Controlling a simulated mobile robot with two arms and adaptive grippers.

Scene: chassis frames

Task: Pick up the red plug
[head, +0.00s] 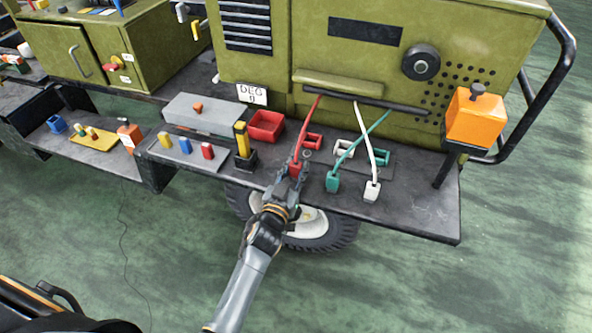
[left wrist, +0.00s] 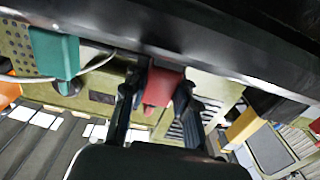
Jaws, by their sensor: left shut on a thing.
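The red plug (head: 295,168) hangs on a red cable at the front edge of the grey shelf in the head view. My left gripper (head: 291,176) is at the plug and shut on it. In the left wrist view the red plug (left wrist: 161,88) sits between the two dark fingers of my left gripper (left wrist: 156,95). The fingers hide part of the plug in the head view. I cannot tell whether the plug touches the shelf. My right gripper is not in view.
A green plug (head: 332,182) and a white plug (head: 372,191) lie to the right on the shelf (head: 425,213). Red (head: 312,141), white (head: 344,147) and green (head: 379,156) sockets stand behind. A yellow-topped black block (head: 243,147) and a red tray (head: 266,126) are left.

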